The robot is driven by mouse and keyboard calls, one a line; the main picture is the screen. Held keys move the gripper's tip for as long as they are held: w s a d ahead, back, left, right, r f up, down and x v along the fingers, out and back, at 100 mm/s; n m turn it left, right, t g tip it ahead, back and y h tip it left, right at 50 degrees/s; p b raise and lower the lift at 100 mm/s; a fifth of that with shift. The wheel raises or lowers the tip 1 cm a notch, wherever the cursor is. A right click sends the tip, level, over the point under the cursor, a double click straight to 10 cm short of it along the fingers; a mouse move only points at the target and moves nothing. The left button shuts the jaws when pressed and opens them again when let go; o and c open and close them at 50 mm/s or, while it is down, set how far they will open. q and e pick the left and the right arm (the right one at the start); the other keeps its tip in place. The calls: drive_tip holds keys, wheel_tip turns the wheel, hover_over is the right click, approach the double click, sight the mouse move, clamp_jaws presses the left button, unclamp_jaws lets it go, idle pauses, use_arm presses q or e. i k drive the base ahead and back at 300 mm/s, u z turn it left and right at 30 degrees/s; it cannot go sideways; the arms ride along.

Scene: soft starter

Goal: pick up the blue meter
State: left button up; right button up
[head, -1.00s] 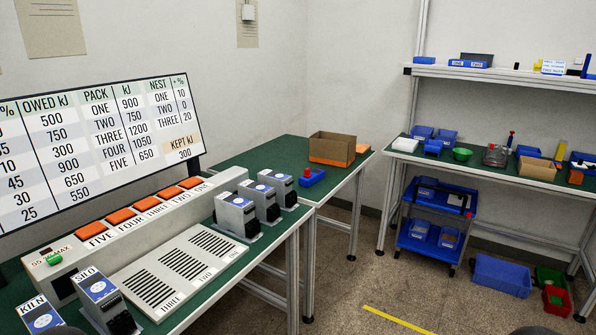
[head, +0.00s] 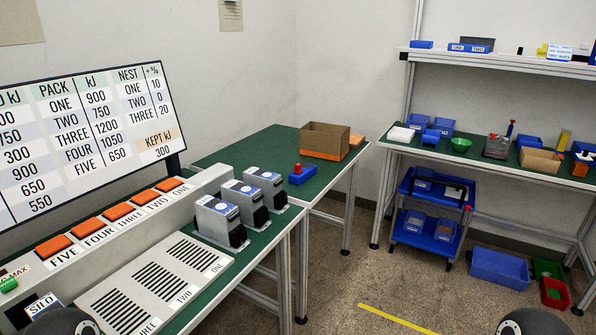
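I cannot make out for sure which thing is the blue meter. A small blue upright piece with a red top (head: 510,130) stands on the right bench. No gripper shows clearly. Only dark rounded parts of my own arms show at the bottom left and bottom right edges.
Three grey units with blue labels (head: 217,220) stand on the near bench beside a slotted panel (head: 150,290) and orange buttons. A cardboard box (head: 325,141), blue bins (head: 440,127), a blue cart (head: 436,188) and floor crates (head: 498,268) lie beyond. Floor between benches is open.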

sight(308, 170)
drive_tip(key=u, duration=1.65)
drive_tip(key=i, duration=0.1)
drive_tip(key=z, duration=3.1)
drive_tip(key=i, duration=4)
drive_tip(key=u, duration=1.35)
